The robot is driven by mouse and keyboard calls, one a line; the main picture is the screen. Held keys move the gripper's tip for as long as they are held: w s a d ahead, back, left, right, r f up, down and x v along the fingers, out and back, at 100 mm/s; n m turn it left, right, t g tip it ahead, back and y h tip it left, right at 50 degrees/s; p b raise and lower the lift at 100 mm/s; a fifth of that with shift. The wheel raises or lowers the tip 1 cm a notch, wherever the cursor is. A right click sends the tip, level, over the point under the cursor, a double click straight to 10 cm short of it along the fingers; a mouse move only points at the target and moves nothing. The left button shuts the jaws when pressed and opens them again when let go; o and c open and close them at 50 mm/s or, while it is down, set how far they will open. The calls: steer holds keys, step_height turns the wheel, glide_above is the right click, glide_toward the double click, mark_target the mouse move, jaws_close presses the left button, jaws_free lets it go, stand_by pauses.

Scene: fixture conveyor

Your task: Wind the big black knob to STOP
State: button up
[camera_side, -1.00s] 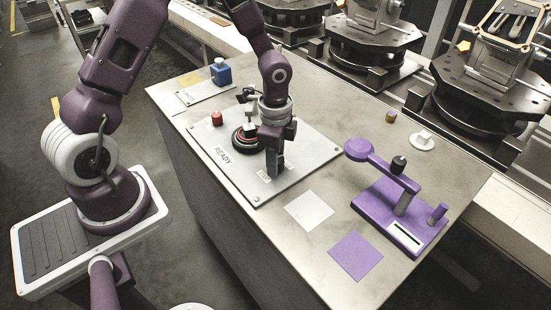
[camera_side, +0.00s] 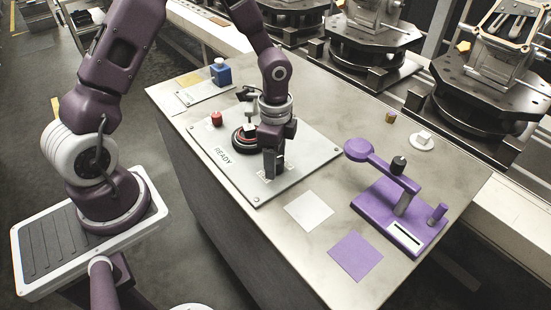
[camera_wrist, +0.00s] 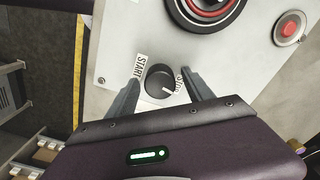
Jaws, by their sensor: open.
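The black knob (camera_wrist: 160,82) shows in the wrist view, on a light panel (camera_wrist: 235,65), between a START label (camera_wrist: 142,66) and a partly covered STOP label (camera_wrist: 179,84). A short white mark on the knob points to the lower right, close to the STOP label. My gripper (camera_wrist: 161,79) is open, with one finger on each side of the knob; I cannot tell whether they touch it. In the side view, my gripper (camera_side: 271,170) is low over the front of the panel (camera_side: 250,190) and hides the knob.
A black dial with a red ring (camera_side: 240,143) and a red button (camera_side: 216,118) sit on the same panel, close to my gripper. A blue block (camera_side: 221,72) stands on a plate behind. A purple stand (camera_side: 385,205) is at the right.

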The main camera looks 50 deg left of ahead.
step_height(320, 180, up, 7)
steer(key=shift+f, duration=0.2)
steer(key=s+r+n+t+y, duration=0.1)
steer(key=s+r+n+t, duration=0.2)
steer(key=r, duration=0.7)
steer(key=s+d+r+n+t, duration=0.1)
steer(key=s+r+n, duration=0.3)
steer(key=s, duration=0.4)
steer(key=s+d+r+n+t+h, duration=0.1)
steer(key=s+r+n, duration=0.3)
steer(key=s, duration=0.5)
steer(key=shift+r+t, duration=0.3)
steer(key=shift+r, duration=0.1)
